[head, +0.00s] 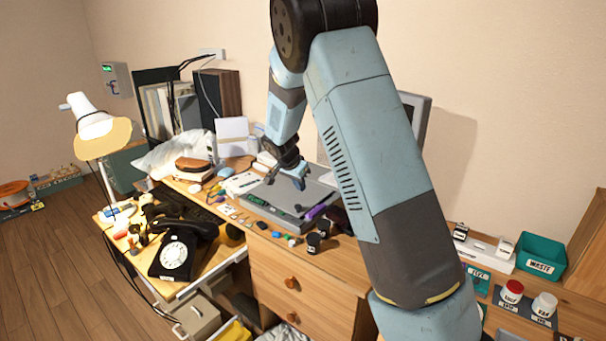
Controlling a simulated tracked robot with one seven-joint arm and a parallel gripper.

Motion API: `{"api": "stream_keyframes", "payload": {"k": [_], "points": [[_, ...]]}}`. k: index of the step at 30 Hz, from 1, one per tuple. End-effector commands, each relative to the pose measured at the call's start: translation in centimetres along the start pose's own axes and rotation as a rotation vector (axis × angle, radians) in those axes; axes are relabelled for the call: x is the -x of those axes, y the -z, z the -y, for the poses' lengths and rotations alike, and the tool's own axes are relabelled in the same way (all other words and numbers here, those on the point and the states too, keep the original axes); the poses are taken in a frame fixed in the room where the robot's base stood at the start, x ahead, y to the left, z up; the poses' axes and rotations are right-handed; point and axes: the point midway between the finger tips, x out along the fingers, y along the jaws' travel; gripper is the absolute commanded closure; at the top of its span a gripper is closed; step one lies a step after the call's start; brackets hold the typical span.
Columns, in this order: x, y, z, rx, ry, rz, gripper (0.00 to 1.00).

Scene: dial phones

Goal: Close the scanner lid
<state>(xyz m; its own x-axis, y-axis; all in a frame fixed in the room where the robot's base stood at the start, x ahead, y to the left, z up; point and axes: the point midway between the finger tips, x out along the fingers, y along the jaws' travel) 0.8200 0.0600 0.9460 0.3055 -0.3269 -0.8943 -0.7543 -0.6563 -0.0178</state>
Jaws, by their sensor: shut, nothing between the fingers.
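The scanner (318,194) is a flat grey device on the wooden desk, in the middle of the head view. Its lid lies low, flat or nearly flat over the body; I cannot tell if it is fully down. A narrow front strip with a small green mark shows along its near edge. My gripper (291,182) is over the scanner, pointing down, shut and empty. It hides part of the lid, and I cannot tell if it touches it. My arm covers the area right of the scanner.
A black dial phone (175,256) and a lamp (97,133) stand at the left. Small coloured items and black cups (314,243) sit just in front of the scanner. A purple object (315,212) lies at its right front. Books and a white bag (172,155) crowd the back left.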

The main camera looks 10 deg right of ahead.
Motion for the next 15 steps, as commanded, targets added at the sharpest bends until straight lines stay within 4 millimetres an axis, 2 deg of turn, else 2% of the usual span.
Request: {"api": "stream_keyframes", "payload": {"k": [1,6,15], "points": [[-0.6,-0.9,0.0,0.003,-0.002,0.001,1.00],[-2.4,-3.1,-0.1,0.001,-0.002,0.000,1.00],[-4.6,-5.1,-0.2,-0.002,-0.002,0.001,1.00]]}}
